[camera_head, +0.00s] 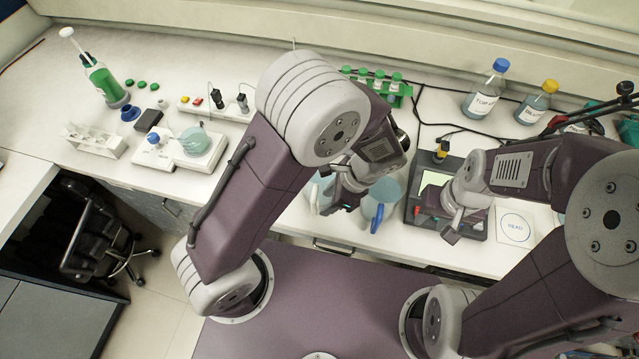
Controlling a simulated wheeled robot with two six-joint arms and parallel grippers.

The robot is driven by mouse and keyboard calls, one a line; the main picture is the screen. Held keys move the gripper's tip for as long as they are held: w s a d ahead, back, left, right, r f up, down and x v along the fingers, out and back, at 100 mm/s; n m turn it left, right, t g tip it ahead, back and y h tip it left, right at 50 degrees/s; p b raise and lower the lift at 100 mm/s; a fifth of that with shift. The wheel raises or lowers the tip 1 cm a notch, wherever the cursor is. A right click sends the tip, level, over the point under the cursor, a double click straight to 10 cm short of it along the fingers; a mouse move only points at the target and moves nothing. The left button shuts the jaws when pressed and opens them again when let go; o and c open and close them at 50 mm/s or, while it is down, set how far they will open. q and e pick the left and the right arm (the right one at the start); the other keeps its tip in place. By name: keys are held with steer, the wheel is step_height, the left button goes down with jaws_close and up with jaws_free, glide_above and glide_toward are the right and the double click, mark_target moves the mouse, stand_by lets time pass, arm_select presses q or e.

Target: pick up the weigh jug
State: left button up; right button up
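Two clear jugs with bluish contents stand side by side at the front edge of the bench. One has a blue handle (377,217), the other a pale handle (314,199). I cannot tell which is the weigh jug. My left gripper (345,203) points down over these jugs, beside the pale-handled one. Its arm hides much of both, and I cannot tell contact or finger opening. My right gripper (455,225) hangs over a dark device (423,206) with a pale panel, right of the jugs. Its finger opening is unclear.
A stirrer plate (165,158) with a flask stands left. A green tube rack (385,92) and two capped bottles, blue-capped (484,96) and yellow-capped (538,104), stand behind. A white card with a circle (515,226) lies right of the device. Cables cross the bench.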

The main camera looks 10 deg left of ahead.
mark_target(316, 215)
arm_select(q)
steer(key=x, duration=0.6)
steer(key=shift+s+a+p, duration=0.2)
steer(key=shift+a+p, duration=0.2)
steer(key=shift+w+a+f, duration=0.1)
steer(key=shift+a+f, duration=0.05)
steer(key=shift+f, duration=0.1)
jaws_close()
stand_by(0.8)
